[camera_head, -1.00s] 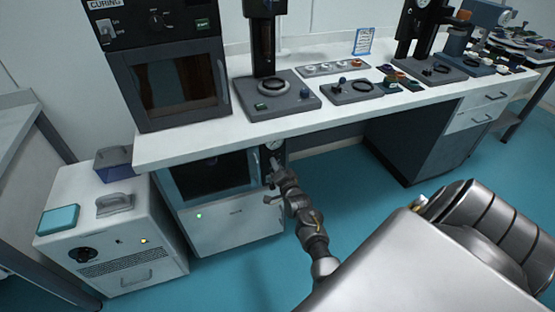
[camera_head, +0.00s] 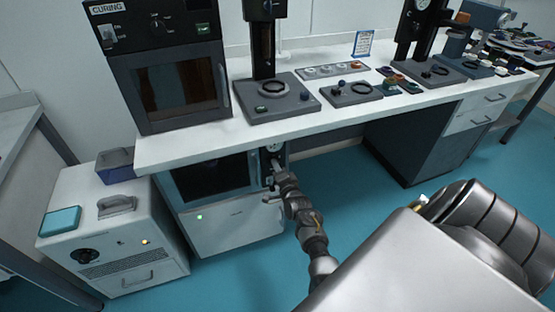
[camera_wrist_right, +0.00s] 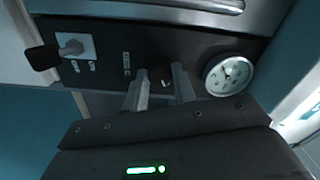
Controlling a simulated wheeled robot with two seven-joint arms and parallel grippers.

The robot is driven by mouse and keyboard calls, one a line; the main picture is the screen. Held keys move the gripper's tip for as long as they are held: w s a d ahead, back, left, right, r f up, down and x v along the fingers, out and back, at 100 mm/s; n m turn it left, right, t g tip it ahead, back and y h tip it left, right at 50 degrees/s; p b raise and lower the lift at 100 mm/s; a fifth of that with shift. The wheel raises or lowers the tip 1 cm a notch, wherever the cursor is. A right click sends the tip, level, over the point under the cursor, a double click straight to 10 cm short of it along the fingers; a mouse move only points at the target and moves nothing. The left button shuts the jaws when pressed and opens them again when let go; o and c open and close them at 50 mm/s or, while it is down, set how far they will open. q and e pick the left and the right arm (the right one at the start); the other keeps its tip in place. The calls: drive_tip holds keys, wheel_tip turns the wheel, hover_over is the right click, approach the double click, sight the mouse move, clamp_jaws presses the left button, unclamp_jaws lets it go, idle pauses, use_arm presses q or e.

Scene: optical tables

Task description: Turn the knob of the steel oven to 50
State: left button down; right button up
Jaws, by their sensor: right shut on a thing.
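The steel oven (camera_head: 228,222) stands under the white bench, with a dark window and a control panel on its right side. In the head view my right arm reaches to that panel, and my right gripper (camera_head: 274,168) is small and partly hidden there. In the right wrist view the gripper (camera_wrist_right: 159,88) has its two fingers on either side of the small dark knob (camera_wrist_right: 157,77), shut on it. The knob is mostly hidden between the fingers, and its setting cannot be read. My left gripper is not in view.
A round white dial gauge (camera_wrist_right: 229,75) sits right beside the fingers. A switch plate (camera_wrist_right: 72,47) and a black protruding part (camera_wrist_right: 42,57) are at the panel's other end. A white cabinet unit (camera_head: 125,240) stands left of the oven. The bench top (camera_head: 310,117) overhangs the oven.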

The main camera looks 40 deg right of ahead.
drive_tip(key=o, duration=1)
drive_tip(key=v, duration=1.1)
